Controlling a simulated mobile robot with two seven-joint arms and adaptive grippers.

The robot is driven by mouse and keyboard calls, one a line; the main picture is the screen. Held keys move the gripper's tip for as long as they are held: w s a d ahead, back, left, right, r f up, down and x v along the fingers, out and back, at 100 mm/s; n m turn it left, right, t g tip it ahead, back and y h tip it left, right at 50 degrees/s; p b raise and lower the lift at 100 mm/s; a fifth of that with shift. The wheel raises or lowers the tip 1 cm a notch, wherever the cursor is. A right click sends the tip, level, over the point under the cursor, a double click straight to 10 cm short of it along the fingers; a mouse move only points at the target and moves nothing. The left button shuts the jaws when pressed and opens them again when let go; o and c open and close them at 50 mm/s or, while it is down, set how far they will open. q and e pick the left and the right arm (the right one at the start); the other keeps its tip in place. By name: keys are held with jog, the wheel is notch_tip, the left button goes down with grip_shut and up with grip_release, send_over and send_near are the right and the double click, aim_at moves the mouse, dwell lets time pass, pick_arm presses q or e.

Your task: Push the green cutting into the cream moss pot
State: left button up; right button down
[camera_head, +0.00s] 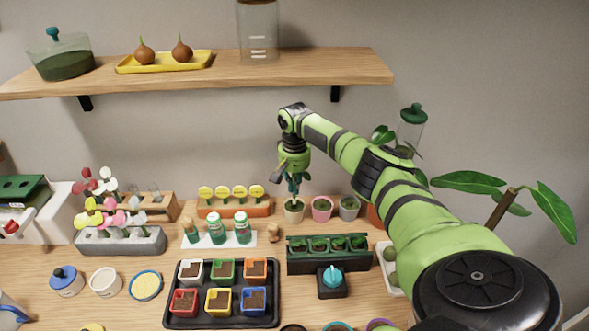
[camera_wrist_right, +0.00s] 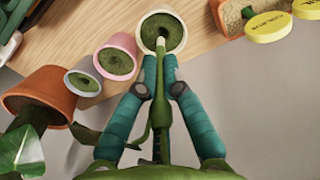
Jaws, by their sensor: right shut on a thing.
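The cream moss pot (camera_head: 293,216) stands at the back of the table, left of the pink pot. My right gripper (camera_head: 294,187) points down just above it. In the right wrist view, its teal fingers (camera_wrist_right: 164,66) are shut on the green cutting (camera_wrist_right: 160,93), held between them. The cutting's pale lower tip overlaps the green moss inside the cream pot's rim (camera_wrist_right: 142,31). I cannot tell whether the tip touches the moss or is just above it. My fingers hide most of the cutting in the head view. My left gripper is not in view.
A pink pot (camera_head: 321,210) and a grey pot (camera_head: 349,208) stand close to the right. A terracotta rack with yellow tags (camera_head: 233,207) is close on the left. A dark green planter (camera_head: 328,264) stands in front. A wooden shelf (camera_head: 230,75) hangs above.

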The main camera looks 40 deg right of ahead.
aim_at(294, 203)
dwell(0.8)
jog(key=shift+f+b, duration=1.25)
jog(key=shift+f, duration=1.2)
dwell(0.4)
jog(key=c, duration=1.3)
grip_release()
jog(key=o, duration=0.4)
jog(key=shift+r, duration=0.1)
